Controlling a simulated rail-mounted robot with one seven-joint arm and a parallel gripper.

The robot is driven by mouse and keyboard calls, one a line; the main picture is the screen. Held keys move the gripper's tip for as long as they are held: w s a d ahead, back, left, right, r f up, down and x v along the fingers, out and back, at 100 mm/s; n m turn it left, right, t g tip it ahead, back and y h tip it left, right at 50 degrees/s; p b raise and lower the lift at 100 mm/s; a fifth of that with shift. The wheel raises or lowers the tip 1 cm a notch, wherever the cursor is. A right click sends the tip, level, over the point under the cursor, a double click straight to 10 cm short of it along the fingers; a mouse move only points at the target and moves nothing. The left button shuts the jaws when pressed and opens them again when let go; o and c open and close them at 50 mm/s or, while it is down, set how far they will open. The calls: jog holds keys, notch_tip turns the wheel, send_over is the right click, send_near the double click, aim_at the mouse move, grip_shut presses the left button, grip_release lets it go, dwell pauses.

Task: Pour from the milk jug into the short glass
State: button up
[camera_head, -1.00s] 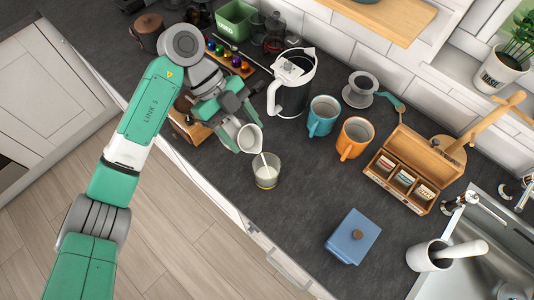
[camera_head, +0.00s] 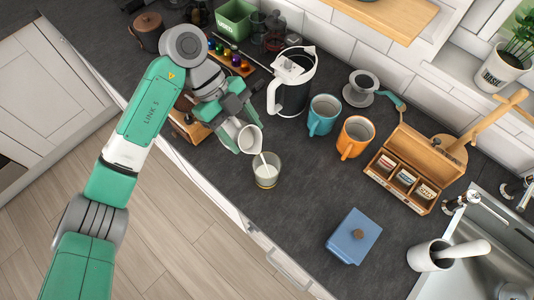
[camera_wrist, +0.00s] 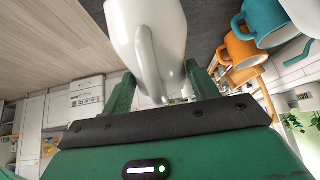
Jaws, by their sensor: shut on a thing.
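The white milk jug (camera_head: 249,138) is tilted toward the short glass (camera_head: 266,172), and a thin white stream runs from its lip into the glass. The glass stands upright on the worktop near its front edge, with some white milk in it. My gripper (camera_head: 232,118) is shut on the jug, just up and left of the glass. In the wrist view the jug (camera_wrist: 148,40) fills the space between the fingers of my gripper (camera_wrist: 160,90). The inside of the jug is only partly visible.
A kettle (camera_head: 291,80), a teal mug (camera_head: 323,114) and an orange mug (camera_head: 355,137) stand behind the glass. A tea box (camera_head: 412,170) is at the right, and a blue canister (camera_head: 353,236) is nearer the front. The slate worktop (camera_head: 310,185) right of the glass is clear.

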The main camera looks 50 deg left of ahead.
aim_at(255, 146)
jog(key=shift+d+f+y+b, duration=0.2)
jog(key=shift+f+y+b, duration=0.3)
jog(key=shift+y, duration=0.4)
dwell(2.0)
jog(key=shift+d+r+g+y, duration=0.3)
jog(key=shift+g+y, duration=0.1)
jog(key=shift+y, duration=0.5)
dwell(1.5)
jog(key=shift+w+d+r+y+b, duration=0.1)
jog(key=shift+w+d+y+b, duration=0.1)
jog(key=shift+d+y, duration=0.25)
jog(key=shift+w+d+r+y+b, duration=0.1)
jog(key=shift+d+y+b, duration=0.1)
jog(key=shift+d+y, duration=0.2)
dwell(0.7)
jog(key=shift+d+y, duration=0.2)
jog(key=shift+y, duration=0.05)
